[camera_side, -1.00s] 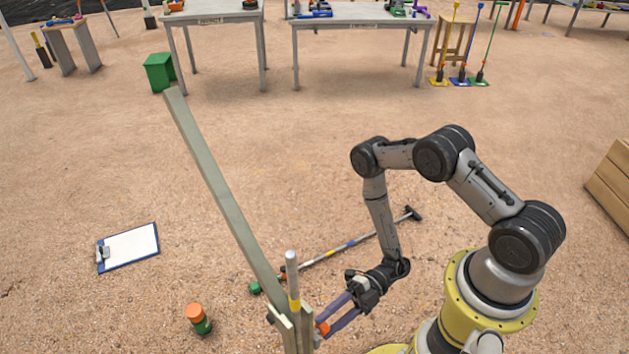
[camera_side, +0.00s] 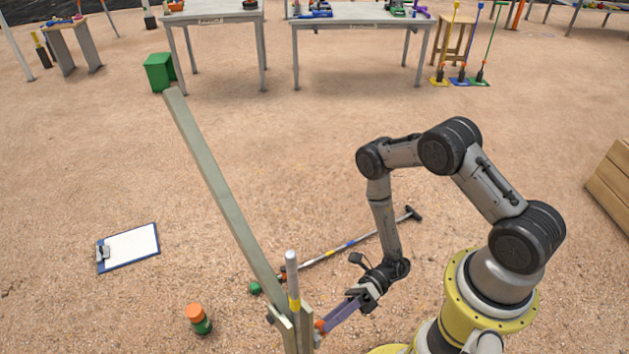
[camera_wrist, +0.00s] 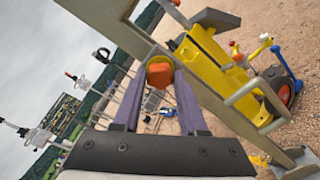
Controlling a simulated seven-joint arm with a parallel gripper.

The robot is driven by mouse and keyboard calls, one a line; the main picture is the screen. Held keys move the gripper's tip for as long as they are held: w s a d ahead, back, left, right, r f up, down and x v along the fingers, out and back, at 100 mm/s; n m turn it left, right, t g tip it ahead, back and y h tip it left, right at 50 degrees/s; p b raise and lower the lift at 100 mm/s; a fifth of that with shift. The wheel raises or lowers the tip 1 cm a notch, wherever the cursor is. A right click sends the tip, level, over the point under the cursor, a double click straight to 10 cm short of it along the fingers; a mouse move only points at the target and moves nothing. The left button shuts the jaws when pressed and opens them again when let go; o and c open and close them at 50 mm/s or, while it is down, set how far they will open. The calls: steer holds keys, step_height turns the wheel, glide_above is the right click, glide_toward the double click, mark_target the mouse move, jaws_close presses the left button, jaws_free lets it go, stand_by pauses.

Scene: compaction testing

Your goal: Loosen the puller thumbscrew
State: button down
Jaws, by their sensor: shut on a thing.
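The puller is a pale frame of upright plates (camera_side: 286,333) at the bottom centre of the side view, with a long pale lever (camera_side: 220,190) rising from it to the upper left. A grey rod with a yellow band (camera_side: 292,275) stands upright in it. The orange-red thumbscrew (camera_wrist: 159,73) sits on the puller's side facing me, and it shows small in the side view (camera_side: 319,326). My gripper (camera_wrist: 156,82) has long purple fingers and is shut on the thumbscrew, one finger on each side. The thumbscrew's shaft is hidden.
A long-handled tool (camera_side: 350,243) lies on the ground behind the puller. An orange-topped green bottle (camera_side: 198,319) and a clipboard (camera_side: 130,247) are to the left. A yellow machine (camera_wrist: 212,70) stands beyond the puller in the wrist view. A wooden crate (camera_side: 611,188) is at far right.

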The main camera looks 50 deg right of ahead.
steer(key=c, duration=0.6)
jaws_free()
steer(key=shift+s+d, duration=0.15)
steer(key=shift+d, duration=0.85)
steer(key=shift+s+d, duration=0.2)
steer(key=shift+d, duration=0.75)
steer(key=shift+s+d, duration=0.15)
steer(key=shift+d, duration=0.85)
steer(key=shift+d, duration=0.15)
